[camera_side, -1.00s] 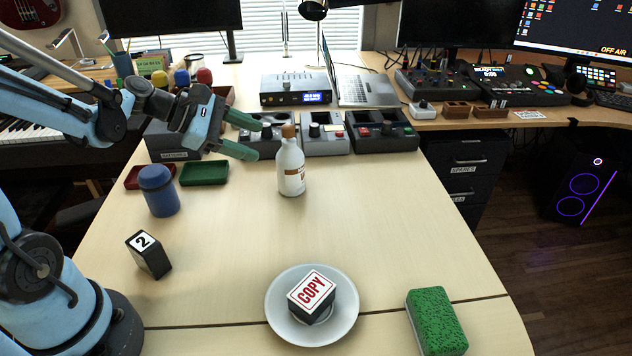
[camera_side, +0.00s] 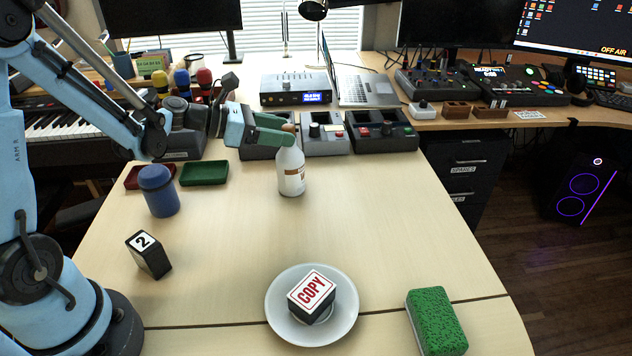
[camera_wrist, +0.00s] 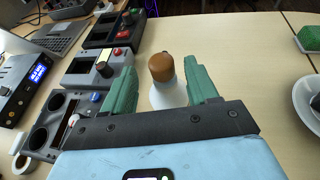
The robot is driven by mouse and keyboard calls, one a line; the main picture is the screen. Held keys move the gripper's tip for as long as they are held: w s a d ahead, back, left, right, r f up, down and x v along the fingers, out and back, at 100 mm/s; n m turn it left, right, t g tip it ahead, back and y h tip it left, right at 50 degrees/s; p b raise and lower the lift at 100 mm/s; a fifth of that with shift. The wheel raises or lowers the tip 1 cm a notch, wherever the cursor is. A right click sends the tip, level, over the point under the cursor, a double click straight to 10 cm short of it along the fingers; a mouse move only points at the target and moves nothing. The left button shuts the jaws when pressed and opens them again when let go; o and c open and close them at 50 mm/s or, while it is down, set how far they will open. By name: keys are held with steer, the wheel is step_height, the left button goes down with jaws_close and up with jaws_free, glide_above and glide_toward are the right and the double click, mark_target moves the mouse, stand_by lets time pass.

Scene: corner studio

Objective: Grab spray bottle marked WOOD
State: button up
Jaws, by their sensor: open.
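A white bottle (camera_side: 291,172) with a brown cap and a brown label band stands upright on the table; its label is too small to read. In the wrist view its brown cap (camera_wrist: 161,66) and white shoulder show between the two green fingers. My gripper (camera_side: 280,131) is open at the height of the bottle's top, with a finger overlapping the cap in the side view. In the wrist view the open gripper (camera_wrist: 163,88) has a finger on each side of the bottle, with gaps visible. The bottle's lower body is hidden there.
Control boxes (camera_side: 325,136) stand close behind the bottle. A blue jar (camera_side: 158,190) and a green tray (camera_side: 204,172) are at left. A black block marked 2 (camera_side: 149,254), a plate (camera_side: 349,323) with a COPY block (camera_side: 312,291) and a green sponge (camera_side: 436,321) are nearer. The middle table is clear.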

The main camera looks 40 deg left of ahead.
steer(key=x, duration=0.4)
steer(key=shift+d+f, duration=0.15)
steer(key=shift+d, duration=0.05)
jaws_close()
